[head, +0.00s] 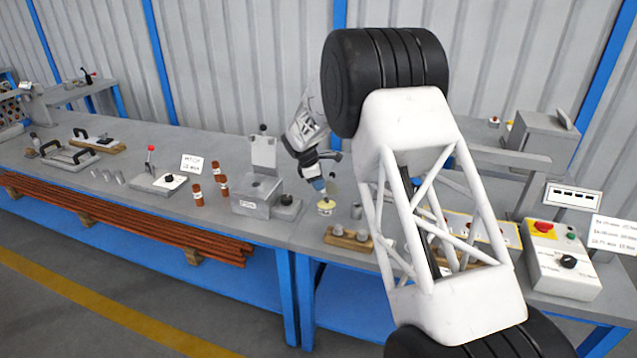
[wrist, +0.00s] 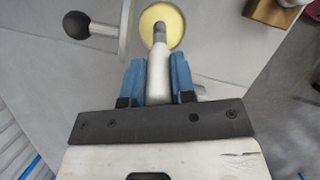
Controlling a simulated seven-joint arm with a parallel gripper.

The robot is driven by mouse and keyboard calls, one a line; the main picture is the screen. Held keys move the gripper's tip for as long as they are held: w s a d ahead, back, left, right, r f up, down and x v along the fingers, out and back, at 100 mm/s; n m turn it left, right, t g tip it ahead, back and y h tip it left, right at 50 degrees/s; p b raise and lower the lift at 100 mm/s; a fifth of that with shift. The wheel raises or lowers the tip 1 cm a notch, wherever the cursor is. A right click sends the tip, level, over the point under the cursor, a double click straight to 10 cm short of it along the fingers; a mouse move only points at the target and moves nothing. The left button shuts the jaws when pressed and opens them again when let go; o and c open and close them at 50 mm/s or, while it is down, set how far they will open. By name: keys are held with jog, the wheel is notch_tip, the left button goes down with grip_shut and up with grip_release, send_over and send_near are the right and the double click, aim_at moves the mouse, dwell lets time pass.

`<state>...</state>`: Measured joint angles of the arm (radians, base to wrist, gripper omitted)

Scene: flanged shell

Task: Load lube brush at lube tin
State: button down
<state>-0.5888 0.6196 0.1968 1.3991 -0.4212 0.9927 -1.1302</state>
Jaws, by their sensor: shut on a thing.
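My gripper (wrist: 157,84) has its blue fingers closed on the pale handle of the lube brush (wrist: 158,66) in the wrist view. The brush's darker tip points at the round yellow lube tin (wrist: 173,16) and overlaps it there. I cannot tell whether the tip touches the tin's contents. In the head view, my gripper (head: 319,184) is just above the small yellow-topped tin (head: 326,208) on the bench. The brush is hard to make out in the head view.
A grey block fixture (head: 257,197) stands left of the tin. A wooden holder with metal pieces (head: 349,239) lies in front. A black ball-ended lever (wrist: 77,25) is left of the tin in the wrist view. A control box (head: 560,262) stands at right.

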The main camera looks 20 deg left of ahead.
jog(key=shift+f, duration=0.4)
dwell(1.0)
jog(key=shift+r, duration=3.5)
